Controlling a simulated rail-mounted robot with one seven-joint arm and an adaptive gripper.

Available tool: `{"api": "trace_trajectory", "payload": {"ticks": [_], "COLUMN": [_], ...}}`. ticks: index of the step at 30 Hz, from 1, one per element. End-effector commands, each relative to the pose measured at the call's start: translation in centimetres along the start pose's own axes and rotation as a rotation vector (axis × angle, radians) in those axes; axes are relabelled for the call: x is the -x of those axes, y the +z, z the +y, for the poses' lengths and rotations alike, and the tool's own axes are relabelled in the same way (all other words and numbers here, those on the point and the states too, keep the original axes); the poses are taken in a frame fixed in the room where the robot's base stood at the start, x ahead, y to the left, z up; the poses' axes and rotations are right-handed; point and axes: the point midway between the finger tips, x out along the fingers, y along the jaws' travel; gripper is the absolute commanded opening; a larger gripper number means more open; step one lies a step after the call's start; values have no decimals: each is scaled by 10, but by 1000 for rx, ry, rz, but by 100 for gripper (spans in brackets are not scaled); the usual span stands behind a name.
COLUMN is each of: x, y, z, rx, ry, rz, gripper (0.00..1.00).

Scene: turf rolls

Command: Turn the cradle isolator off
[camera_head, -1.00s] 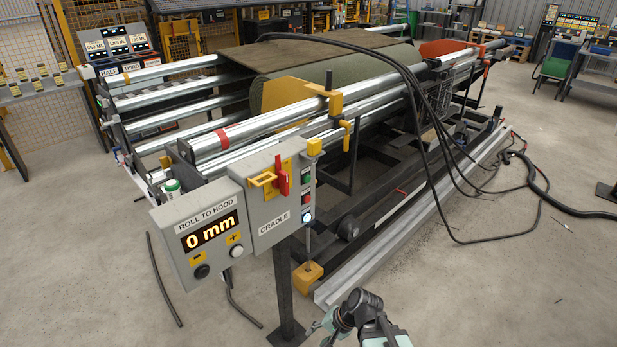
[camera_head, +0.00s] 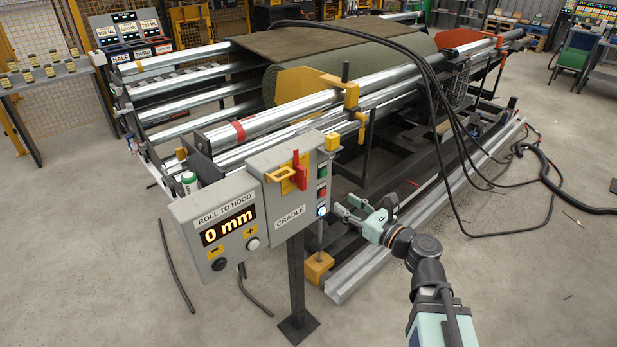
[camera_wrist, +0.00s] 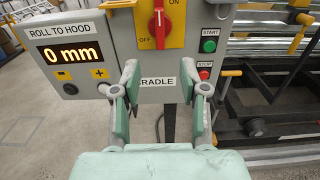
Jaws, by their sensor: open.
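The cradle isolator is a red handle (camera_head: 300,170) on a yellow plate, on the front of the grey CRADLE box (camera_head: 270,160). In the wrist view the red handle (camera_wrist: 158,22) stands upright at the top, with ON printed at its upper right and OFF at its lower left. A yellow hasp-like bracket (camera_head: 279,174) sits beside it. My gripper (camera_head: 344,208) is open and empty, just right of the box in the head view. In the wrist view its two fingers (camera_wrist: 159,75) stand apart below the handle, over the CRADLE label, not touching the handle.
Green START (camera_wrist: 209,46) and red STOP (camera_wrist: 204,73) buttons are right of the handle. The ROLL TO HOOD display (camera_head: 228,225) reads 0 mm at left. A post (camera_head: 297,280) carries the boxes. The roller frame (camera_head: 250,130) and black cables (camera_head: 440,110) lie behind.

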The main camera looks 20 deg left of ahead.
Motion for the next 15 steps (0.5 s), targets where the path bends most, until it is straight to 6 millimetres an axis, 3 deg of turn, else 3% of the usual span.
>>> {"api": "trace_trajectory", "payload": {"ticks": [5, 15], "x": [-23, -90], "y": [1, 1], "z": [-1, -1], "rx": [2, 3], "ry": [3, 4], "rz": [1, 3], "gripper": [44, 44]}}
